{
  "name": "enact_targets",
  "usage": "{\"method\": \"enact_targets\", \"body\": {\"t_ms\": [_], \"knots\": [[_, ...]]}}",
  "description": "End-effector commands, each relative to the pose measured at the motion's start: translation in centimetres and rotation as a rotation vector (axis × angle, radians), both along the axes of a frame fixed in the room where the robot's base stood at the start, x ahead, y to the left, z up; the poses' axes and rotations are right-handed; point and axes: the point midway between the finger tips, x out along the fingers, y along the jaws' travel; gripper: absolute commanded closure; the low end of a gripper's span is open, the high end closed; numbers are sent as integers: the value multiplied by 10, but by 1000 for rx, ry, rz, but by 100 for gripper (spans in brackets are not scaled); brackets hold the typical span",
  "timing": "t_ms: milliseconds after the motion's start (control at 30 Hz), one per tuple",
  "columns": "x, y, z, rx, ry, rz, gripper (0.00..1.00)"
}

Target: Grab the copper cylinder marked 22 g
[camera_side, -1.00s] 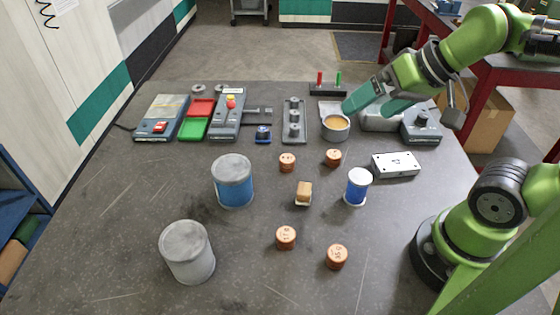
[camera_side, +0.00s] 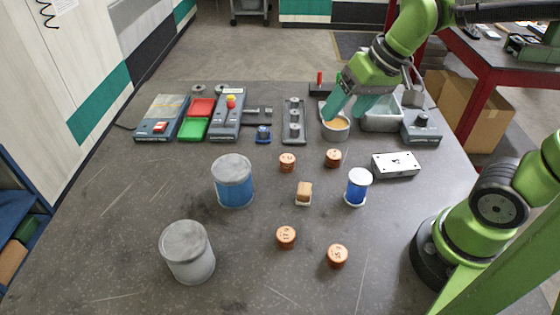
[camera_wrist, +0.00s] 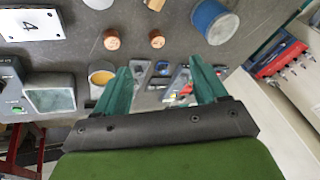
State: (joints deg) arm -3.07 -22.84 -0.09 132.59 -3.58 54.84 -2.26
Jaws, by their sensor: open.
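Several copper cylinders stand on the grey table: one at the back left (camera_side: 287,162), one at the back right (camera_side: 333,158), one at the front left (camera_side: 286,237) and one at the front right (camera_side: 336,256). Their top marks are too small to read surely, so I cannot tell which is 22 g. My gripper (camera_side: 347,114) is open and empty, above the back of the table near the tan-filled cup (camera_side: 336,132). In the wrist view, two cylinders (camera_wrist: 111,40) (camera_wrist: 157,40) show beyond my open fingers (camera_wrist: 162,66), and a third is cut by the top edge.
A large blue canister (camera_side: 233,184) and a grey one (camera_side: 187,252) stand left. A white box (camera_side: 396,165) lies right. Devices and trays line the back.

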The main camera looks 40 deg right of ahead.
Motion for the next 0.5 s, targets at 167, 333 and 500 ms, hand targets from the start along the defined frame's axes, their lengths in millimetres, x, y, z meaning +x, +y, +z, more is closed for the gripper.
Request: {"method": "enact_targets", "body": {"t_ms": [167,333,500], "knots": [[53,8,-19,-86,150,143,29],[100,15,-43,-170,271,298,29],[134,17,-57,-239,344,433,29]]}}
